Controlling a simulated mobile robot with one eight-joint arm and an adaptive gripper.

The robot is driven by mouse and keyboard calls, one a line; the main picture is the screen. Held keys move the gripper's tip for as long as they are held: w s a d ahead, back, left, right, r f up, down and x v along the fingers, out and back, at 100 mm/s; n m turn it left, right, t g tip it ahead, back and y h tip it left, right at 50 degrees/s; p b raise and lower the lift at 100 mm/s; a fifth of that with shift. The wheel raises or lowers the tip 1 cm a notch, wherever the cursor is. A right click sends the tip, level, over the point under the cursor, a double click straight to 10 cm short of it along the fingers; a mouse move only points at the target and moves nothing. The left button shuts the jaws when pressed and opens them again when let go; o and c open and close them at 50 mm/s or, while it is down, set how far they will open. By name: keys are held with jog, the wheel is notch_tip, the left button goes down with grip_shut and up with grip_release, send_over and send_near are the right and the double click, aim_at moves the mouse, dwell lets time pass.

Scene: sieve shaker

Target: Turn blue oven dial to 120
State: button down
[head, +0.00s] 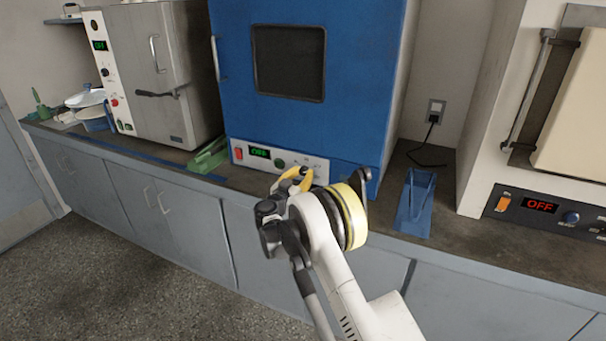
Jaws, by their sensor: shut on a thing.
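The blue oven (365,60) stands on the counter with its door closed. Its white control panel (238,153) runs along the bottom, with a green-lit display (260,152) that reads OFF. I cannot read the dial's setting.
A grey oven (190,100) stands left, with a green holder (208,157) between it and the blue oven. A blue holder (415,205) lies right. A cream furnace (575,110) at far right has a red OFF display. Grey cabinets (180,225) front the counter.

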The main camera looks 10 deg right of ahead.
jog(key=c, duration=1)
grip_release()
jog(key=v, duration=1.2)
jog(key=shift+d, duration=0.1)
